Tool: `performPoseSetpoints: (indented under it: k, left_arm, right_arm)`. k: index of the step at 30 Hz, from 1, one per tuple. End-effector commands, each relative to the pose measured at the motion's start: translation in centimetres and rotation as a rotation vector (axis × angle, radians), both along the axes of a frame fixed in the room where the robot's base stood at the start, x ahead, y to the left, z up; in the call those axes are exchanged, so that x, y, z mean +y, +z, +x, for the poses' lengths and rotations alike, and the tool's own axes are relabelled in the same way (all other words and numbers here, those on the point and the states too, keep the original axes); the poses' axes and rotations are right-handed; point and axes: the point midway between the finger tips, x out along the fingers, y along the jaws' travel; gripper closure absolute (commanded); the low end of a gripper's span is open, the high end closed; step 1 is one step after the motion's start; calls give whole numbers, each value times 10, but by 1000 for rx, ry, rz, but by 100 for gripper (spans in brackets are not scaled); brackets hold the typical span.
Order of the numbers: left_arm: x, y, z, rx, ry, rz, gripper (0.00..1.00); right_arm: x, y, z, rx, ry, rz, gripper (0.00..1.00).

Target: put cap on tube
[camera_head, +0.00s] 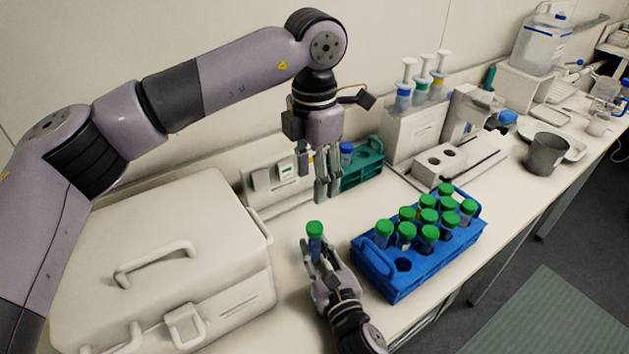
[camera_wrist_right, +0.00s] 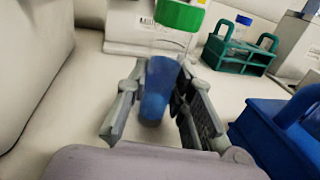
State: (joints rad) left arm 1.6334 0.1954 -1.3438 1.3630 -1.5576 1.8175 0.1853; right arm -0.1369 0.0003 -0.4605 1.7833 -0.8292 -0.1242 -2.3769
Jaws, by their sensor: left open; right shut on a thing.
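My right gripper (camera_head: 315,256) is shut on a tube (camera_head: 315,243) and holds it roughly upright in front of the white box. The tube has blue contents in the right wrist view (camera_wrist_right: 157,90), between the two fingers (camera_wrist_right: 160,105). A green cap (camera_head: 314,227) is on its top and also shows in the right wrist view (camera_wrist_right: 182,15). I cannot tell how tightly the cap sits. My left gripper (camera_head: 327,188) is open and empty, pointing down above and behind the capped tube, apart from it.
A blue rack (camera_head: 402,287) with several green-capped tubes stands to the right; a front hole is empty. A teal rack (camera_head: 362,178) with a blue-capped tube stands behind the left gripper. A large white case (camera_head: 160,225) fills the left. Bench is clear around the held tube.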

Motion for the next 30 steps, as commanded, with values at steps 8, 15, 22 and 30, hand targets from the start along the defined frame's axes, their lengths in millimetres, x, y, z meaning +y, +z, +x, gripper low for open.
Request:
performPoseSetpoints:
  k: [8, 15, 22, 30]
  left_arm:
    - [0, 0, 0, 0, 0, 0, 50]
    - [0, 0, 0, 0, 0, 0, 50]
    - [0, 0, 0, 0, 0, 0, 50]
    - [0, 0, 0, 0, 0, 0, 50]
  right_arm:
    - [0, 0, 0, 0, 0, 0, 70]
    - [0, 0, 0, 0, 0, 0, 55]
    - [0, 0, 0, 0, 0, 0, 55]
    - [-8, -1, -20, 2, 0, -1, 55]
